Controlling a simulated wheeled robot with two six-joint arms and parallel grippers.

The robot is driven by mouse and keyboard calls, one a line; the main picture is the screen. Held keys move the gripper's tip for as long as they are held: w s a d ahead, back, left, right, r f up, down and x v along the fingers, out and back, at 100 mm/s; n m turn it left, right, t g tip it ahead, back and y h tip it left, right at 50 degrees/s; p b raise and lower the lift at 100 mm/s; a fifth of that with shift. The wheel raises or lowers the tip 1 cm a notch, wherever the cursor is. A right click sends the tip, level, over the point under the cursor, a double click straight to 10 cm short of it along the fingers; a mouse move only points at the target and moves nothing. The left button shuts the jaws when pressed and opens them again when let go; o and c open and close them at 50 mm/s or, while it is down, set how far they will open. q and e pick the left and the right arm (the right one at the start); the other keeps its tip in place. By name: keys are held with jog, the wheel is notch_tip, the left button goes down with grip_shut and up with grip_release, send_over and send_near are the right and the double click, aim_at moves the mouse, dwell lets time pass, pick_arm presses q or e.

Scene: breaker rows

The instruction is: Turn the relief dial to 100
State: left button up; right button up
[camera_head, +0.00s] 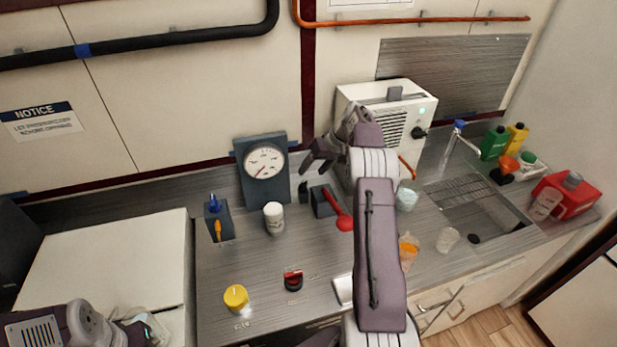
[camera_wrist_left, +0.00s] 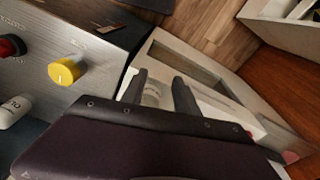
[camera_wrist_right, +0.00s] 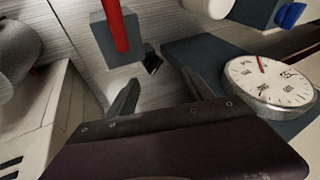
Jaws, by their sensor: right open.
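A white knob with printed marks (camera_head: 273,217) stands on the counter below the round gauge (camera_head: 265,162); part of it shows in the left wrist view (camera_wrist_left: 14,111). A yellow knob with a pale pointer line (camera_head: 236,297) is nearer the front edge; it also shows in the left wrist view (camera_wrist_left: 64,71). The labels are too small to tell which is the relief dial. My right gripper (camera_head: 312,168) is open and empty, right of the gauge, above the counter.
A red knob (camera_head: 293,281) sits between the yellow knob and my right arm. A red-handled lever (camera_head: 344,222) stands under my right gripper. A blue-and-orange switch box (camera_head: 218,219) is at left. A white machine (camera_head: 409,120) stands behind; bottles and a sink are at right.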

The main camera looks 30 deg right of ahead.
aim_at(304, 183)
jog(key=m, duration=0.5)
jog(key=shift+s+d+f+t+y, duration=0.1)
jog(key=shift+s+f+t+y, duration=0.15)
jog(key=shift+f+t+y, duration=0.05)
jog(key=m, duration=0.4)
jog(key=shift+s+d+f+m+t, duration=0.1)
jog(key=shift+s+m+t, duration=0.05)
jog(key=shift+m+t, duration=0.2)
jog(key=m, duration=0.4)
jog(key=shift+s+d+f+m+y, duration=0.15)
jog(key=shift+m+y, duration=0.15)
jog(key=shift+m, duration=0.05)
jog(key=m, duration=0.3)
jog(key=shift+s+d+m+t+b, duration=0.15)
jog(key=shift+s+m+t+b, duration=0.05)
jog(key=shift+m+t+b, duration=0.2)
jog(key=m, duration=0.3)
jog(key=shift+s+d+f+m+t, duration=0.15)
jog(key=shift+m+t, duration=0.1)
jog(key=shift+m, duration=0.05)
jog(key=m, duration=0.6)
jog(key=shift+s+d+f+t, duration=0.1)
jog(key=shift+s+d+t, duration=0.15)
jog(key=shift+d+t, duration=0.1)
jog(key=p+x, duration=0.1)
jog(key=x, duration=0.8)
jog(key=c, duration=1.3)
grip_shut()
